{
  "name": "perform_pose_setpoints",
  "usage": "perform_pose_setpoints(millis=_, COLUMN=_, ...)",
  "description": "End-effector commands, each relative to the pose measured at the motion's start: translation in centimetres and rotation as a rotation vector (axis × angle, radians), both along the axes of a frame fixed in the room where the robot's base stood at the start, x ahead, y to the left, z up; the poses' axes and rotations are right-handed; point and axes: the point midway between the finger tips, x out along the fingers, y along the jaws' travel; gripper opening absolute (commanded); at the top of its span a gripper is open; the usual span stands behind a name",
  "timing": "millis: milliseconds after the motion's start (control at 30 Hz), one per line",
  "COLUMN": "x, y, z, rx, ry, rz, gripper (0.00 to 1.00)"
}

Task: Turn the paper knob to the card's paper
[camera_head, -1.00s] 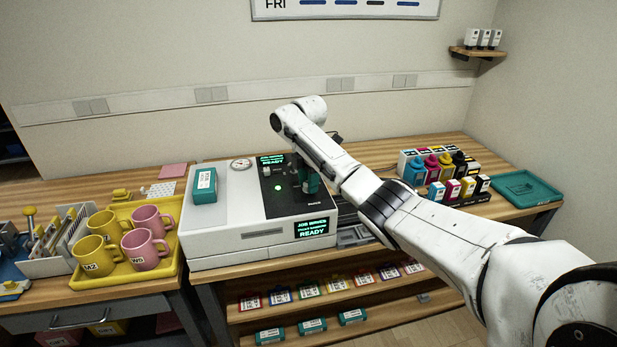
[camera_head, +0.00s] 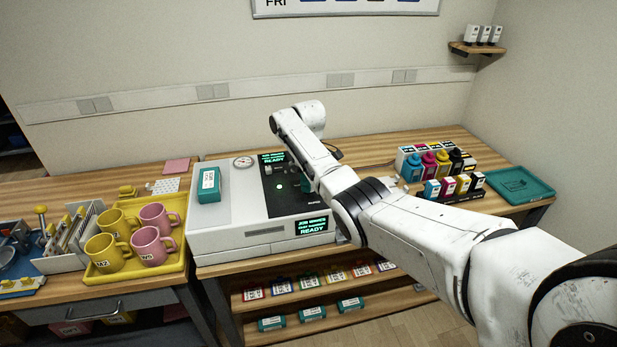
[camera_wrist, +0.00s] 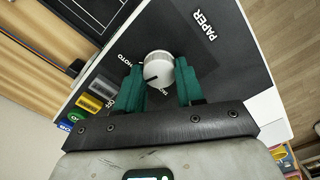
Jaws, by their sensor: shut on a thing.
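The white round paper knob (camera_wrist: 158,66) sits on the dark panel of the printer (camera_head: 232,212). The word PAPER is printed beside it, and a word reading like PHOTO lies near its left side. A dark pointer line on the knob points down and left in the wrist view. My gripper (camera_wrist: 159,72), with green fingers, is shut on the knob, one finger on each side. I cannot make out a card stating the paper.
A teal box (camera_head: 209,186) lies on the printer's top. A yellow tray (camera_head: 176,262) with pink and yellow mugs stands at left. Ink bottles (camera_head: 428,165) and an empty teal tray (camera_head: 522,187) are at right.

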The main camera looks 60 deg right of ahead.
Motion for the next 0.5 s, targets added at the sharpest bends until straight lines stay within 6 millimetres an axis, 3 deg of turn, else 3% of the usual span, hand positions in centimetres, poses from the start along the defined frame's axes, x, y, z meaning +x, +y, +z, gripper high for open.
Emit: perform_pose_setpoints(millis=500, x=0.04, y=-0.06, z=0.09, rx=0.000, ry=0.000, rz=-0.431, gripper=0.07)
